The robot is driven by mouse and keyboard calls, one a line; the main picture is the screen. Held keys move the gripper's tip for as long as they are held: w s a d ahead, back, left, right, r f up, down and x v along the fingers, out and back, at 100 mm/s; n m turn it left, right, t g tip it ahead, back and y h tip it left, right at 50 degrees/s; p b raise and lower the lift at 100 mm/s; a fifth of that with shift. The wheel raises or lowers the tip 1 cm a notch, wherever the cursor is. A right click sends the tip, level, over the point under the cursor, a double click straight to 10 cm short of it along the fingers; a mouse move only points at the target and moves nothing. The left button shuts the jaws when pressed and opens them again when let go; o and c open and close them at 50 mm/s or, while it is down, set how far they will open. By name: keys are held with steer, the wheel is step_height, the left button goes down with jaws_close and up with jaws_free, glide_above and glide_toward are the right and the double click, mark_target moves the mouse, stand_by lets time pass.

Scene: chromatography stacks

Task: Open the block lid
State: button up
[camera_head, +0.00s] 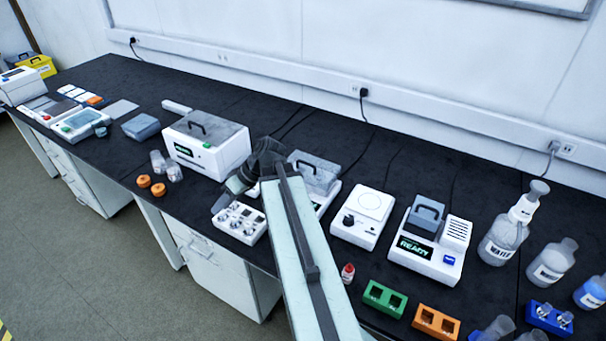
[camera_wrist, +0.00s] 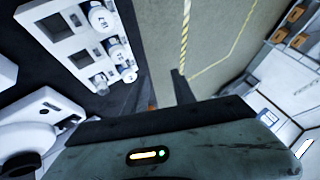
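Several bench devices have lids, and I cannot tell for sure which is the block. A white unit (camera_head: 425,262) with a READY display, at right of centre in the head view, has a grey lid (camera_head: 425,215) with a dark handle; the lid looks shut. Another white device (camera_head: 322,205), partly hidden behind my arm, has a clear grey lid (camera_head: 318,175) with a handle, also looking shut. My gripper (camera_head: 236,186) is above and behind the white vial rack, left of both lids and apart from the READY unit.
The white vial rack (camera_head: 240,224) also shows in the wrist view (camera_wrist: 62,15). A large white lidded box (camera_head: 205,160) stands left of my gripper. A white stirrer (camera_head: 362,217), green rack (camera_head: 384,299), orange rack (camera_head: 436,322) and bottles (camera_head: 503,240) crowd the right side.

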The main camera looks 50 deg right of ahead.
steer(key=s+d+r+n+t+h+b, duration=0.1)
steer(key=s+d+r+t+b, duration=0.2)
steer(key=d, duration=0.8)
steer(key=s+d+r+n+t+b, duration=0.1)
steer(key=s+d+r+t+b, duration=0.3)
steer(key=d, duration=0.6)
steer(key=s+d+r+t+h, duration=0.15)
steer(key=s+d+t, duration=0.4)
steer(key=d, duration=0.55)
steer(key=b, duration=0.9)
glide_toward(299, 160)
steer(key=shift+w+f, duration=0.45)
steer(key=shift+f, duration=0.4)
steer(key=x, duration=0.4)
steer(key=r+p+x, duration=0.1)
steer(key=x, duration=0.1)
steer(key=shift+w, duration=0.25)
steer(key=shift+w+a, duration=0.15)
steer(key=shift+w, duration=0.35)
jaws_close()
